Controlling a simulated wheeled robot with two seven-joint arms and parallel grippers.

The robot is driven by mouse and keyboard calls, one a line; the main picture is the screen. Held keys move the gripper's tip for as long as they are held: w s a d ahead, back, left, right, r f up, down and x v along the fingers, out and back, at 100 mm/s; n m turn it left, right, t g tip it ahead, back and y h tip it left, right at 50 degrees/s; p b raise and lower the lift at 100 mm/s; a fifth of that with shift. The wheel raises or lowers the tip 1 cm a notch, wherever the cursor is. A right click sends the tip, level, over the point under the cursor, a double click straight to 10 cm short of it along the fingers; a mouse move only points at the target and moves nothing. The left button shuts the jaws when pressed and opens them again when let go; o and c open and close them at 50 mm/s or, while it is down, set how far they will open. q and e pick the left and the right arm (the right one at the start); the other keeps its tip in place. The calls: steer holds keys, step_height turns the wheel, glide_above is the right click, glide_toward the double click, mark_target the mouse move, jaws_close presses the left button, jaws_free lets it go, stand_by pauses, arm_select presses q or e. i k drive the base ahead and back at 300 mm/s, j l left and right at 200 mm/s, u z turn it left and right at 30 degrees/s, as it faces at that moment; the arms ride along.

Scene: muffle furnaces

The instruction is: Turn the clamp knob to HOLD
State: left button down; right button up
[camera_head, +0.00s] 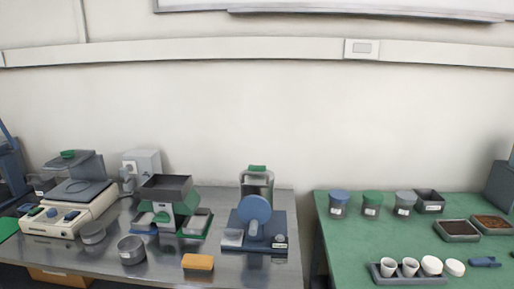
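A dark blue device (273,222) with a large round blue disc (255,208) stands on the steel table, right of centre. A small dark round part with a pale mark (280,242) sits at its front right; it may be the clamp knob, but its lettering is too small to read. A cream device (62,215) with small green and blue controls stands at the far left. I cannot tell for certain which device carries the clamp knob, or its setting. Neither of my grippers shows in the head view.
The steel table (165,262) also bears a green and grey device (168,203), metal cups (131,250) and a yellow sponge-like block (198,262). A gap separates it from the green table (350,245), with lidded jars (372,204), trays (457,231) and a rack of white cups (410,277).

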mark_target(69, 153)
steer(key=u, duration=1.3)
